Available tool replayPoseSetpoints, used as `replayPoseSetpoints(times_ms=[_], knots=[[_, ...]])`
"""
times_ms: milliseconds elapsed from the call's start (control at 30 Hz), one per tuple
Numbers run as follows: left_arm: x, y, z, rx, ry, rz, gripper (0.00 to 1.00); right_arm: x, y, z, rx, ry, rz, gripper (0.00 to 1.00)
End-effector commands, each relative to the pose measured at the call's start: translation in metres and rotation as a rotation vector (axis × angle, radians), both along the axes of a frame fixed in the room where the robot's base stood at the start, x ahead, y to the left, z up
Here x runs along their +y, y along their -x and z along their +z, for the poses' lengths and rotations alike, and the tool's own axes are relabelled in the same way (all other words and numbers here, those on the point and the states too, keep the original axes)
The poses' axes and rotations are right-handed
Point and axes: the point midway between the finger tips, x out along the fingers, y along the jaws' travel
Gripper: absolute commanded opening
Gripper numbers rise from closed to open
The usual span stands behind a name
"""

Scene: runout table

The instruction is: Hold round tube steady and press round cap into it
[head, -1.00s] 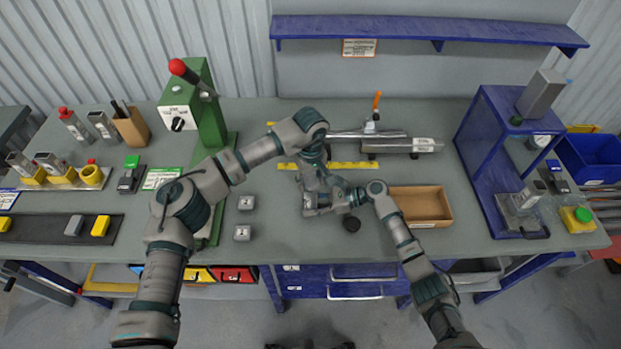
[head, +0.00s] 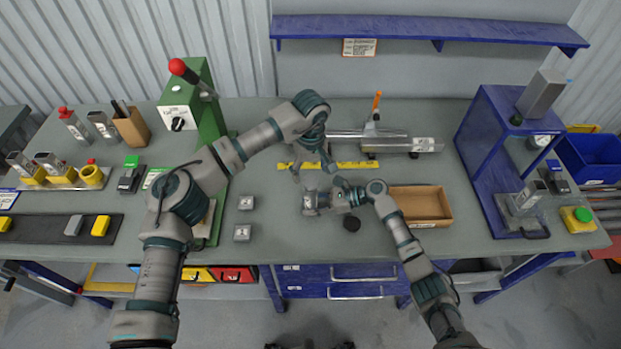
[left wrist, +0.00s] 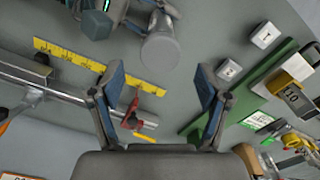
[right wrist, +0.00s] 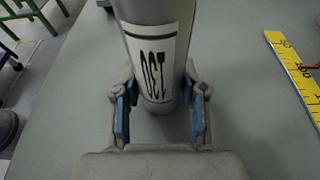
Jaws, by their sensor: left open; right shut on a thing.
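The round tube (right wrist: 152,55) is a grey cylinder with a white printed label, held between the fingers of my right gripper (right wrist: 160,118). In the head view my right gripper (head: 318,201) is shut on it above the table. In the left wrist view the tube's pale round end (left wrist: 160,50) faces the camera and looks smooth and closed. I cannot tell whether that closed face is the round cap. My left gripper (head: 314,170) is open and empty, just beyond the tube and apart from it. Its spread fingers show in the left wrist view (left wrist: 160,95).
A dark round disc (head: 352,223) lies beside my right gripper; I cannot tell what it is. A yellow ruler (head: 345,165) and a rail fixture (head: 395,145) lie behind. A cardboard tray (head: 420,223) stands right.

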Motion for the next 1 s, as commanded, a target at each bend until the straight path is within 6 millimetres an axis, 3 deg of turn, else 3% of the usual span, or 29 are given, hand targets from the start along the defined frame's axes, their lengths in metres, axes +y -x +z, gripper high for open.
replayPoseSetpoints(times_ms=[100,300,700,767,1000], knots=[[0.0,-0.001,0.028,-0.002,0.0,0.0,0.76,0.0,0.0,0.0,0.0,-0.001,0.0,0.22],[-0.001,-0.001,0.059,0.0,-0.001,0.0,0.76,0.0,0.0,0.0,0.0,-0.001,0.0,0.22],[-0.001,-0.001,0.068,0.001,0.0,-0.001,0.76,0.0,0.0,0.0,0.0,-0.001,0.0,0.22],[-0.001,-0.001,0.068,0.0,-0.001,-0.002,0.64,0.0,0.0,0.0,0.0,-0.001,0.0,0.22],[-0.002,0.007,0.06,-0.12,-0.045,-0.12,0.04,0.0,0.0,0.0,0.0,-0.001,0.0,0.22]])
